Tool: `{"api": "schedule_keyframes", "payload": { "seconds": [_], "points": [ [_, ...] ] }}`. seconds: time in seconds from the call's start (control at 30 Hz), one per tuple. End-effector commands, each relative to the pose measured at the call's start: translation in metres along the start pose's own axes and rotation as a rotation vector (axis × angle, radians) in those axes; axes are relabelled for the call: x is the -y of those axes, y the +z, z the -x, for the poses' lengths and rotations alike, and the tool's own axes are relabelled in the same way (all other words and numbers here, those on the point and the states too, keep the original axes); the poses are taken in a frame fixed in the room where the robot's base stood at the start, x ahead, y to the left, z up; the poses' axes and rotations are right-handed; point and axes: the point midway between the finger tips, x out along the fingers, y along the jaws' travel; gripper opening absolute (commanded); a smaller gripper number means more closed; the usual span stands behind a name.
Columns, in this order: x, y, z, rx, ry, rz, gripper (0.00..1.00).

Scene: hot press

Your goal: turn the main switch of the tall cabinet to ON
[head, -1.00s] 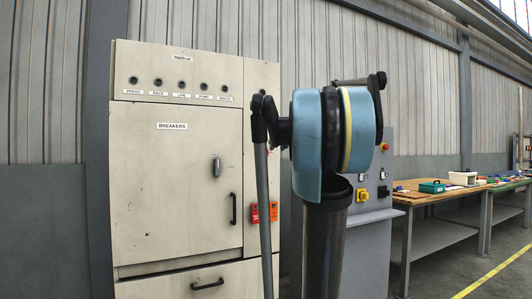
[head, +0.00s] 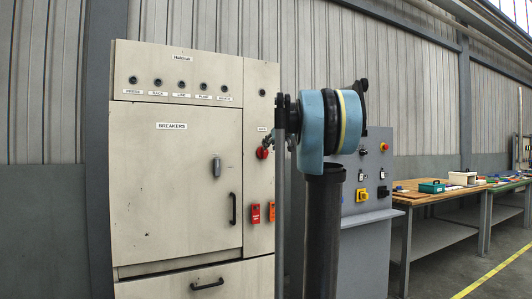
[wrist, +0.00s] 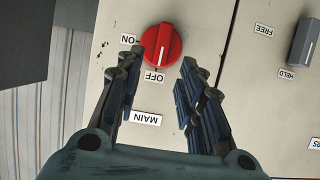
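The main switch is a round red knob (wrist: 161,46) on the cabinet face. In the wrist view its white line points down towards the upside-down OFF label (wrist: 153,76); the ON label (wrist: 128,39) is at its left. My gripper (wrist: 162,58) is open and empty, one finger on each side of the knob's lower part in the picture. Whether the fingers touch it I cannot tell.
In the wrist view a grey handle (wrist: 304,42) with FREE and HELD labels is at the right. In the head view red and orange tags (head: 255,213) hang below the switch. A grey control console (head: 370,185) stands behind my arm. Workbenches (head: 430,195) are further right.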

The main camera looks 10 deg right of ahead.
Motion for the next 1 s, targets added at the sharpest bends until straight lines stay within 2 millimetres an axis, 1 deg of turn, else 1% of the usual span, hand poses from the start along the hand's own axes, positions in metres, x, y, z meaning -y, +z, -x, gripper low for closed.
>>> {"api": "schedule_keyframes", "payload": {
  "seconds": [0.03, 0.1, 0.3, 0.5, 0.77, 0.87, 0.9, 0.93, 1.0],
  "points": [
    [0.001, 0.000, -0.010, 0.000, -0.002, 0.001, 0.35],
    [0.000, 0.000, -0.021, 0.000, -0.001, 0.002, 0.35],
    [0.001, 0.000, -0.045, 0.000, -0.001, 0.001, 0.35],
    [0.000, 0.000, -0.055, 0.001, 0.000, 0.001, 0.35],
    [0.000, 0.000, -0.056, 0.000, 0.000, 0.001, 0.35],
    [0.000, 0.000, -0.056, 0.000, 0.000, 0.001, 0.15],
    [0.000, 0.000, -0.056, 0.000, 0.000, 0.001, 0.06],
    [0.000, 0.000, -0.056, 0.000, 0.000, 0.001, 0.00],
    [0.000, 0.000, -0.056, 0.000, 0.000, 0.001, 0.00]
  ]
}}
